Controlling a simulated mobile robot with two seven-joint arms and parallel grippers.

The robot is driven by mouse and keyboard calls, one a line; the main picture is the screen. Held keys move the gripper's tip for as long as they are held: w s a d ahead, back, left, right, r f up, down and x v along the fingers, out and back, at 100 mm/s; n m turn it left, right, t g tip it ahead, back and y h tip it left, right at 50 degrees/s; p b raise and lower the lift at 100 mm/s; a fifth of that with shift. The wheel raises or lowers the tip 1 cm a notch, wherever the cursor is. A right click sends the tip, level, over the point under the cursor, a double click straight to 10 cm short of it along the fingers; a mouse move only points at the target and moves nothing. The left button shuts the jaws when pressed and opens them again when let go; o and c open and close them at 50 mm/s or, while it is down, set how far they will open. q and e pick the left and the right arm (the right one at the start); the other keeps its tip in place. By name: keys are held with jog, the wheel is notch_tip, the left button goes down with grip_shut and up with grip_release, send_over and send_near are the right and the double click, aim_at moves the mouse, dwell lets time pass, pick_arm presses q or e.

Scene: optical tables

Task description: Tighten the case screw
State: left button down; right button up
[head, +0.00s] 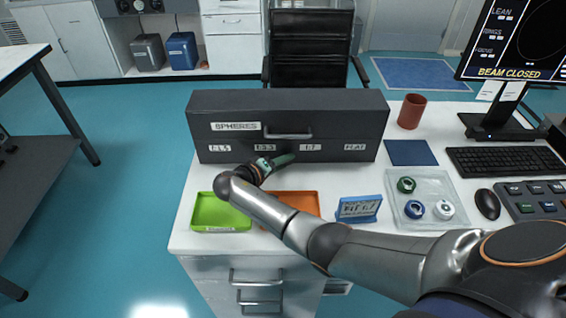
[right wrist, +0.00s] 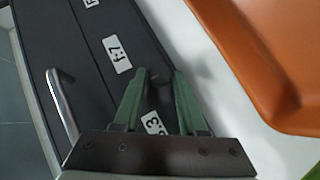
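The case (head: 288,107) is a long dark grey box marked SPHERES. It stands at the back of the white table and has a handle and several white labels on its front. My right gripper (head: 292,157) is at the lower front of the case, between two labels. A small dark spot shows between the tips. I cannot tell whether it is the screw. My left gripper is not in view.
A green tray (head: 221,213) and an orange tray (head: 300,198), partly behind my right arm, lie in front. A small blue sign (head: 358,208), a clear tray (head: 424,188) with rings, a red cup (head: 411,111), a keyboard (head: 505,160) and a monitor (head: 515,40) are to the right.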

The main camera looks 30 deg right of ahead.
jog(key=o, duration=0.4)
jog(key=shift+c, duration=0.2)
jog(key=shift+s, duration=0.1)
jog(key=m+y+p, duration=0.1)
jog(key=y+p, duration=0.1)
jog(key=p, duration=0.1)
jog(key=m+t+y+p, duration=0.1)
jog(key=p, duration=0.2)
jog(key=r+m+t+y+p, duration=0.1)
jog(key=y+p, duration=0.1)
jog(key=p, duration=0.1)
jog(key=shift+s+d+r+m+y, duration=0.1)
jog(key=shift+s+d+m+y, duration=0.2)
jog(key=shift+d, duration=0.1)
jog(key=shift+d+m+t+y+p, duration=0.2)
jog(key=shift+m+t+y+p, duration=0.25)
jog(key=shift+y+p, duration=0.35)
jog(key=shift+d+f+m+t+y, duration=0.1)
jog(key=shift+f+m+t+y, duration=0.15)
jog(key=shift+y, duration=0.15)
jog(key=shift+s+d+f+m+t+y+b, duration=0.1)
jog(key=shift+m+t+y+b, duration=0.25)
jog(key=shift+y, duration=0.25)
jog(key=shift+s+d+f+m+t+y+b, duration=0.1)
jog(key=shift+m+t+y+b, duration=0.1)
jog(key=shift+m+t+y, duration=0.3)
jog(key=v, duration=1.2)
jog(key=shift+r+p, duration=0.45)
jog(key=shift+s, duration=0.1)
